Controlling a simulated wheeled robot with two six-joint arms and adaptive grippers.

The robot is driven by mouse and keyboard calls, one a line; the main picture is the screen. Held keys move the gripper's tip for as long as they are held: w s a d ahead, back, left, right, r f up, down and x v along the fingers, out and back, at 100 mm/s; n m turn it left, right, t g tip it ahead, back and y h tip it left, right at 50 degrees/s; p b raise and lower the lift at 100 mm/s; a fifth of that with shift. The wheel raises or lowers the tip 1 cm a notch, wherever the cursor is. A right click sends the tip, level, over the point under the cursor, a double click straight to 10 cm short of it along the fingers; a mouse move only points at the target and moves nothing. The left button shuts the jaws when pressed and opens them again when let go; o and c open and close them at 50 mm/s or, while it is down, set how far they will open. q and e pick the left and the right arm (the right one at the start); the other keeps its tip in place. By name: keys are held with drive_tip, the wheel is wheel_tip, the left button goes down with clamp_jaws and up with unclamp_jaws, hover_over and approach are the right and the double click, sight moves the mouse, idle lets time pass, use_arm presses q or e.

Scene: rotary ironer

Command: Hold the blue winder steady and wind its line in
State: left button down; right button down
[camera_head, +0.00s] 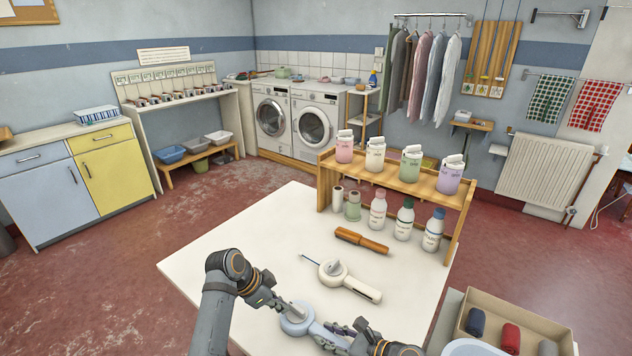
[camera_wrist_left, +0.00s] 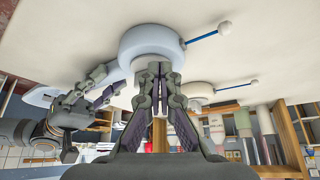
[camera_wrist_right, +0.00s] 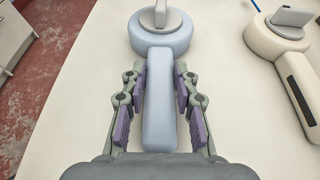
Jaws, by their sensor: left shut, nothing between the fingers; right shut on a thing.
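The pale blue winder (camera_head: 296,323) lies flat near the table's front edge, its round drum toward my left gripper and its handle toward my right. In the right wrist view its drum (camera_wrist_right: 160,42) carries a grey crank paddle (camera_wrist_right: 160,17). My right gripper (camera_wrist_right: 160,105) is shut on the handle (camera_wrist_right: 160,122), one finger along each side. My left gripper (camera_head: 283,304) is shut and empty, close to the drum; whether it touches is unclear. In the left wrist view a short blue line (camera_wrist_left: 203,38) with a white ball end (camera_wrist_left: 226,27) sticks out from the drum.
A cream winder (camera_head: 335,272) with its own blue line lies just behind. A box of rolled cloths (camera_head: 530,325) is at right. The table's left part is clear.

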idle(0.4)
use_arm(q)
drive_tip(key=shift+a, duration=0.4)
wheel_tip(320, 180, up, 6)
idle(0.3)
use_arm(e)
drive_tip(key=c, duration=0.9)
unclamp_jaws()
drive_tip(key=shift+c, duration=0.2)
drive_tip(key=shift+d, duration=0.1)
